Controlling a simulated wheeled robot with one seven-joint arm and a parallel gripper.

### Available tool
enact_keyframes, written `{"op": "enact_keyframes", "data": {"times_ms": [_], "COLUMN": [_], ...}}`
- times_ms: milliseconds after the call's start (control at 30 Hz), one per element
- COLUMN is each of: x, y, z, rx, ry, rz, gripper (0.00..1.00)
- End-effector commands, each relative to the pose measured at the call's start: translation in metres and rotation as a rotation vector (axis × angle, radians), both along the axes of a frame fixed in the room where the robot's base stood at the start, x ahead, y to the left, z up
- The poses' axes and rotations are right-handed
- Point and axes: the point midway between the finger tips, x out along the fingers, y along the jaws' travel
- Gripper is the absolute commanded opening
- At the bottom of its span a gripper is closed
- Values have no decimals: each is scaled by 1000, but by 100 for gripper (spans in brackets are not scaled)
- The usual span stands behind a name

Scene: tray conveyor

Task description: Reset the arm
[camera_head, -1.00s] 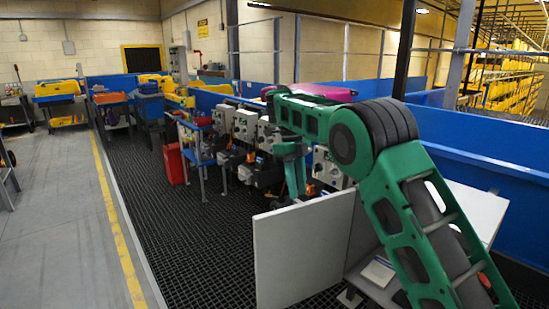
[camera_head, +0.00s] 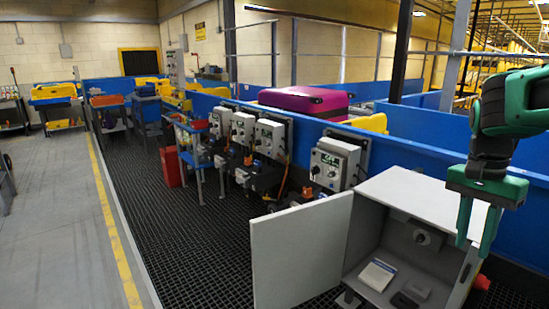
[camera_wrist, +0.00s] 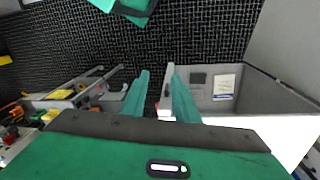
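My green gripper (camera_head: 474,246) hangs pointing down at the right of the head view, with a gap between its two fingers. It is in front of the right side of an open grey box (camera_head: 425,195). Nothing shows held between the fingers. In the wrist view, my gripper (camera_wrist: 159,71) also has its fingers apart, with the box (camera_wrist: 285,95) to the right beyond them. I cannot tell whether the fingers touch the box.
The box's door (camera_head: 300,255) stands open to the left. A white card-like item (camera_head: 377,274) lies inside. Control boxes (camera_head: 333,164) line the blue conveyor wall, where a magenta suitcase (camera_head: 305,101) lies. The black grated floor (camera_head: 190,235) is open at left.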

Motion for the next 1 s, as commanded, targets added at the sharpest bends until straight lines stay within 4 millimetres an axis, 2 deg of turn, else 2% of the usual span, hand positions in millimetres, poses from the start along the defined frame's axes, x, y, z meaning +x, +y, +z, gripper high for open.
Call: {"op": "enact_keyframes", "data": {"times_ms": [33,200,300,400,500,600,1000], "x": [-24,-95,-129,-153,-168,-174,-175], "y": [-5,-8,-3,2,6,7,8], "z": [-6,-34,-51,-66,-76,-80,-81], "rx": [14,58,79,92,101,104,105], "ry": [-5,-27,-42,-57,-66,-70,-71], "rz": [52,267,381,469,528,557,562], "gripper": [28,28,28,28,28,28,28]}}
